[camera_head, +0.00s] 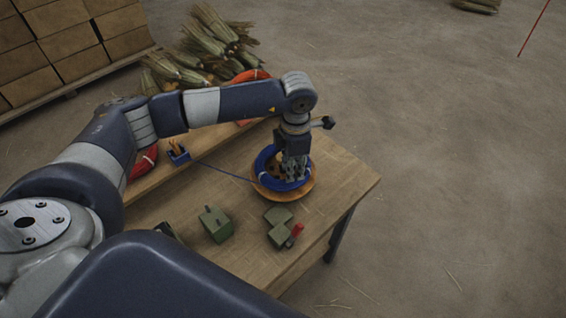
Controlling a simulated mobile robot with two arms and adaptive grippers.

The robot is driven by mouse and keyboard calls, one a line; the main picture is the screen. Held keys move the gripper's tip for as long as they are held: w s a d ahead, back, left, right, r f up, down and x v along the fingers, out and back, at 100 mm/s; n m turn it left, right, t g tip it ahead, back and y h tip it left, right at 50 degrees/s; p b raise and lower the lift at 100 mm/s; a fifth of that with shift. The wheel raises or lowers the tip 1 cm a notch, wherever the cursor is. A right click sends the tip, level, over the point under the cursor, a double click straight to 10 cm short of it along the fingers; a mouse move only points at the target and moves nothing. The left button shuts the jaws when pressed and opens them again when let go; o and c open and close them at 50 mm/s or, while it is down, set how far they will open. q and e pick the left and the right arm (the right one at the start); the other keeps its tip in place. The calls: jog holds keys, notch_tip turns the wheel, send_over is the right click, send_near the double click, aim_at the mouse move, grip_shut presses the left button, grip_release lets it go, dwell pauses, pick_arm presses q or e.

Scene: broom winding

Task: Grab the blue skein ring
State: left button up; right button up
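The blue skein ring (264,158) lies on a round orange-brown wooden dish or spool (293,196) near the right end of the wooden table. A thin blue strand runs from it to the left across the table. My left gripper (292,178) points down over the ring, with its fingertips at the ring's middle and front side. The fingers are small and dark here, and I cannot tell whether they are open or touch the ring. My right gripper is not in view.
Green metal blocks (216,224) and a green fixture with a red part (280,226) stand in front of the ring. Straw bundles (205,50) and stacked boxes (75,40) are behind. Open floor lies right.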

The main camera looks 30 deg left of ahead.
aim_at(278, 185)
pick_arm(q)
jog(key=shift+a+f+p, duration=0.1)
jog(key=shift+f+p, duration=0.2)
jog(key=f+p, duration=0.2)
jog(key=f, duration=0.1)
jog(key=shift+s+f, duration=0.2)
jog(key=shift+s, duration=0.15)
jog(key=shift+a+f, duration=0.1)
jog(key=shift+f, duration=0.25)
jog(key=shift+w+f, duration=0.1)
jog(key=shift+f, duration=0.2)
grip_shut()
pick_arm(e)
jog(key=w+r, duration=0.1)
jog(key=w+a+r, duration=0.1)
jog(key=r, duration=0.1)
